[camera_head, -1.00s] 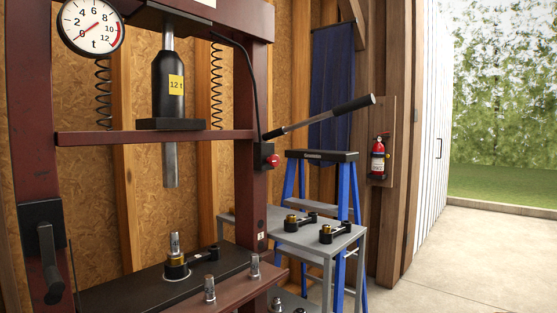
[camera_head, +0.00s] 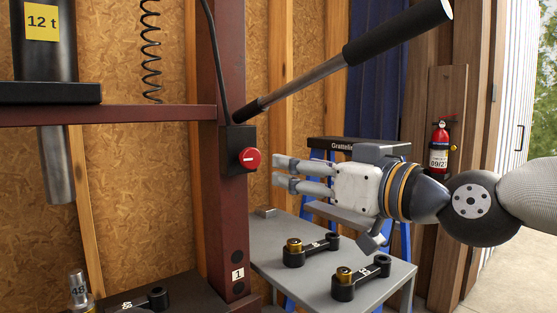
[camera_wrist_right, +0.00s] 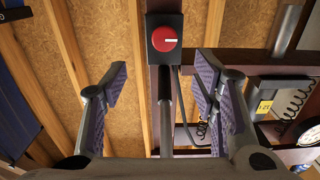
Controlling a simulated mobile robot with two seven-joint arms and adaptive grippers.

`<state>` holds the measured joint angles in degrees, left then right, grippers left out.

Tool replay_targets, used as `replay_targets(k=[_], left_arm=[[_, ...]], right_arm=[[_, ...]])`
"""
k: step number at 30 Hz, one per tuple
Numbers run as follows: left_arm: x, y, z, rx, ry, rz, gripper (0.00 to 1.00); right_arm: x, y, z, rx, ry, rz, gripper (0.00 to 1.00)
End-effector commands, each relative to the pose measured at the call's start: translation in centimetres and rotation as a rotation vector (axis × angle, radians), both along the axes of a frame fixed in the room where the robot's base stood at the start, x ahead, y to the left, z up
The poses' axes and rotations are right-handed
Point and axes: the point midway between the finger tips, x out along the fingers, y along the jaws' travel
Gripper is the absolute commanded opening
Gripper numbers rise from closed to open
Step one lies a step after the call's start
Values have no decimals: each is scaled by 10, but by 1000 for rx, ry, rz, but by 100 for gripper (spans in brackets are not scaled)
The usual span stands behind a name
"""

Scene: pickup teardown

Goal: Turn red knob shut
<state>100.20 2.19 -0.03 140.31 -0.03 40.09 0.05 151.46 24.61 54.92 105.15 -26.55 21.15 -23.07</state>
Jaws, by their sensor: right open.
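The red knob (camera_head: 250,158) sits on a black box (camera_head: 237,146) on the press's dark red upright; its white mark lies about level. In the right wrist view the red knob (camera_wrist_right: 164,39) shows ahead, beyond the fingertips and between them, with its white mark pointing right. My right gripper (camera_head: 276,172) comes in from the right, just right of the knob, with its fingers pointing at it. In the right wrist view the gripper (camera_wrist_right: 160,85) is open and empty, apart from the knob. My left gripper is in no view.
The pump handle (camera_head: 340,60) slants up right from the black box, above my right gripper. A grey table (camera_head: 330,262) below holds two black parts with brass pieces (camera_head: 308,248). A blue stepladder (camera_head: 345,148) and a fire extinguisher (camera_head: 440,145) stand behind.

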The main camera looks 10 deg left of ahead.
Motion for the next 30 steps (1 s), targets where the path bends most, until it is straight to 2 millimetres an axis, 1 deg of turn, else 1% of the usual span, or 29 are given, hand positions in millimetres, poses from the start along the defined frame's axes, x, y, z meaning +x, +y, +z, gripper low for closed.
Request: replay_targets(k=[2,9,12,15,18,25,26,27,29,30], left_arm=[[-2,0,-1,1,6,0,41],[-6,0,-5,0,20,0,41],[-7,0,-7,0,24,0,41],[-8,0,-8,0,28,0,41],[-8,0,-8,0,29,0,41],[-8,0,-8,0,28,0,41],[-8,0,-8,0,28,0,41],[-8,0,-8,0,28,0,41],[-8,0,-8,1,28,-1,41],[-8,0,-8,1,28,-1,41]], right_arm=[[8,12,-3,-1,5,2,54],[47,61,-6,0,9,1,54],[59,77,-6,0,10,1,54],[67,86,-5,0,9,0,54],[70,91,-4,0,8,0,54],[71,92,-3,1,7,0,54],[71,92,-3,1,7,0,52],[71,92,-3,0,8,0,43],[71,91,-3,0,8,0,29],[71,91,-3,0,8,0,20]])
